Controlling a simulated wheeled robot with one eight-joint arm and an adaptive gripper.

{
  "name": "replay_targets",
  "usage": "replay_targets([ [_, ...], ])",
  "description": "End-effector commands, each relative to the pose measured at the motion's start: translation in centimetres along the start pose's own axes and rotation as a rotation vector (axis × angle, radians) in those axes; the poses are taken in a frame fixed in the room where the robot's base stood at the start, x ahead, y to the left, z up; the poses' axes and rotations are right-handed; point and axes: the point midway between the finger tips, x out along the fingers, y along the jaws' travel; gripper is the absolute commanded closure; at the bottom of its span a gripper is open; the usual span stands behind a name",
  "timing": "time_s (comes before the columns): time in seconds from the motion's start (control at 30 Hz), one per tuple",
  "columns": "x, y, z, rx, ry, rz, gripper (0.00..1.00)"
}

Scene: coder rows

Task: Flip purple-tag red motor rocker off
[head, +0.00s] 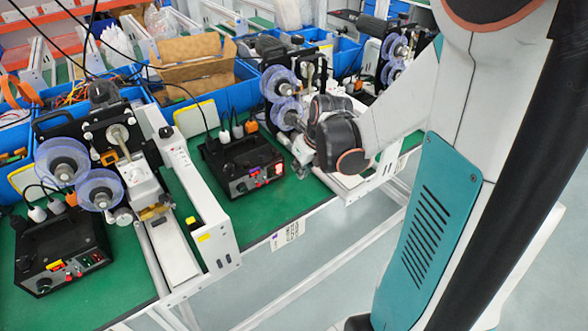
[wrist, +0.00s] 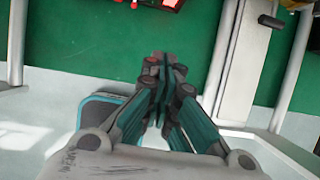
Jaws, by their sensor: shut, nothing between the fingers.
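A black control box (head: 238,160) stands on the green bench in the middle of the head view. Its front panel has a small purple tag (head: 255,170) and a bright red rocker (head: 279,169) near the right end. The rocker's tilt is too small to tell. My gripper (head: 299,172) is just right of this box, partly hidden by my wrist. In the wrist view my gripper (wrist: 164,68) is shut and empty above the green bench. A box's front edge with red parts (wrist: 172,4) shows at the top, apart from the fingertips.
Another black box (head: 62,245) with a yellow tag stands at the left. A white machine frame (head: 200,190) with purple-rimmed reels stands between the boxes. A similar machine is right of my gripper. Blue bins (head: 235,82) line the back.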

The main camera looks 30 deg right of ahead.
Motion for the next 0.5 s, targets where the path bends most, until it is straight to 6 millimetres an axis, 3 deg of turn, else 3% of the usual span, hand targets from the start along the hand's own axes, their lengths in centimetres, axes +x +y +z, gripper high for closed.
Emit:
replay_targets([
  [0.5, 9.6, 0.0, 0.2, -0.002, -0.001, 0.000, 1.00],
])
